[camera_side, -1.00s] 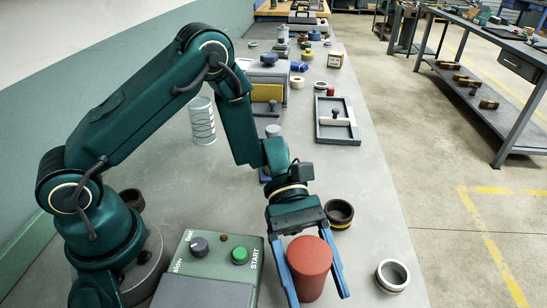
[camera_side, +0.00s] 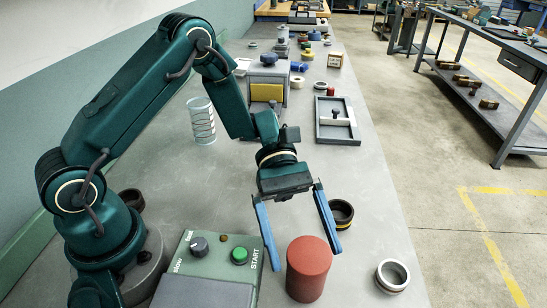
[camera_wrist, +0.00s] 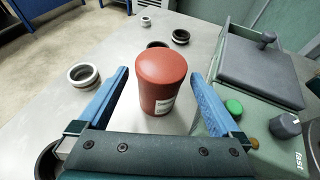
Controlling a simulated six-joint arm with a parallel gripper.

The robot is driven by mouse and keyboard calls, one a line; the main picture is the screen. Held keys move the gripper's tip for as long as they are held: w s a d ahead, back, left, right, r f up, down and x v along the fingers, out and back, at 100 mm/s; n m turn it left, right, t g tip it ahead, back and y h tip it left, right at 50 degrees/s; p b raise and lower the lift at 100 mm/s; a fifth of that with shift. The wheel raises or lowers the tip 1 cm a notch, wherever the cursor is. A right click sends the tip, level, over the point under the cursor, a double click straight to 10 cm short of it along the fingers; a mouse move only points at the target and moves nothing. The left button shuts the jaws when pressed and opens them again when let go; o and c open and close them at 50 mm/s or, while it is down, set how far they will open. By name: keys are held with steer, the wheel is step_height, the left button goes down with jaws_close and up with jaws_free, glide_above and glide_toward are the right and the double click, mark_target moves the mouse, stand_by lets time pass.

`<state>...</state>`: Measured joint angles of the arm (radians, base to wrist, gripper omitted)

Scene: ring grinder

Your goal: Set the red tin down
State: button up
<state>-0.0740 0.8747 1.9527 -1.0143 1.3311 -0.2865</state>
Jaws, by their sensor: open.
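The red tin (camera_side: 309,270) stands upright on the grey bench near the front of the side view. In the wrist view the red tin (camera_wrist: 162,82) shows a pale label low on its side. My gripper (camera_side: 304,260) is open, with its blue fingers spread wide and apart from the tin. In the side view the fingers sit above and behind the tin. In the wrist view the tin stands beyond and between the two fingers (camera_wrist: 160,88), with clear gaps on both sides.
The green control box (camera_side: 228,258) with a knob and green button stands left of the tin. A pale ring (camera_side: 392,275) lies to the right, and a dark ring (camera_side: 341,213) lies behind. A grey tray (camera_side: 338,133) is farther back. The bench's right side has free room.

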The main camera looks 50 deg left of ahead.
steer(key=v, duration=0.6)
steer(key=s+a+r+m+t+y, duration=0.8)
steer(key=s+a+m+t+y, duration=0.1)
steer(key=m+y, duration=0.3)
steer(key=shift+m+t, duration=0.7)
steer(key=shift+t, duration=0.1)
